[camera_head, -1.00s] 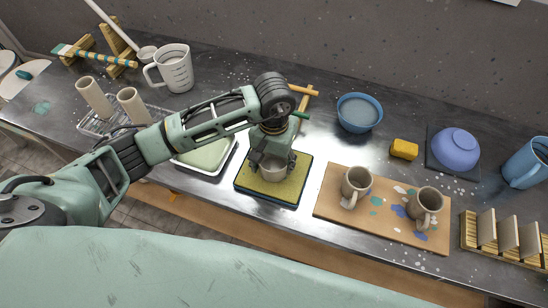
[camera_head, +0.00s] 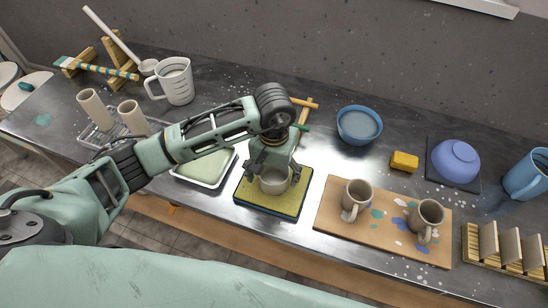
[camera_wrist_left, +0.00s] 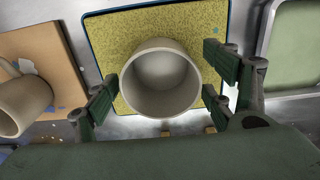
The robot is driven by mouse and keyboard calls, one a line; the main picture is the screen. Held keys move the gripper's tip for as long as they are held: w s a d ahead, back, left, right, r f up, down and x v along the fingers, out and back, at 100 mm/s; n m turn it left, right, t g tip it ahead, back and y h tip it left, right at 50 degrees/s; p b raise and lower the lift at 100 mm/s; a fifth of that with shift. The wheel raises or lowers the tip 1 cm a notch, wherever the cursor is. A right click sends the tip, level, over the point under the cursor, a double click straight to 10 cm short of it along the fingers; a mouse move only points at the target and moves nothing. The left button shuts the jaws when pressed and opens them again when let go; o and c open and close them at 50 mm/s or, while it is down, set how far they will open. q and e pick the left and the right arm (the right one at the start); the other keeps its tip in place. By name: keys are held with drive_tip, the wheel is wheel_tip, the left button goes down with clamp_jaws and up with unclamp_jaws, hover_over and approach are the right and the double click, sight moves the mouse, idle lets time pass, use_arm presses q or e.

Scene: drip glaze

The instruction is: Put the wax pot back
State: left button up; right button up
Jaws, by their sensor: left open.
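The pot, a plain beige round cup that I take for the wax pot (camera_head: 273,183), stands upright on a yellow sponge-like mat with a dark blue edge (camera_head: 264,204). In the left wrist view the pot (camera_wrist_left: 160,80) shows its open mouth and looks empty. My left gripper (camera_head: 272,172) is open above the mat, with its fingers on either side of the pot. In the left wrist view the left gripper (camera_wrist_left: 163,95) has gaps between its finger pads and the pot wall, narrow on one side. My right gripper is not in view.
A board with two mugs (camera_head: 325,215) lies right of the mat. A shallow white-rimmed tray (camera_head: 207,184) lies left of it. Behind are a blue bowl of liquid (camera_head: 359,125) and a wooden stand (camera_head: 304,104). A measuring jug (camera_head: 176,82) stands back left.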

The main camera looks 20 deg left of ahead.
sight(274, 183)
use_arm(q)
wheel_tip(274, 183, up, 11)
drive_tip(key=b, duration=0.3)
drive_tip(key=shift+r, duration=0.2)
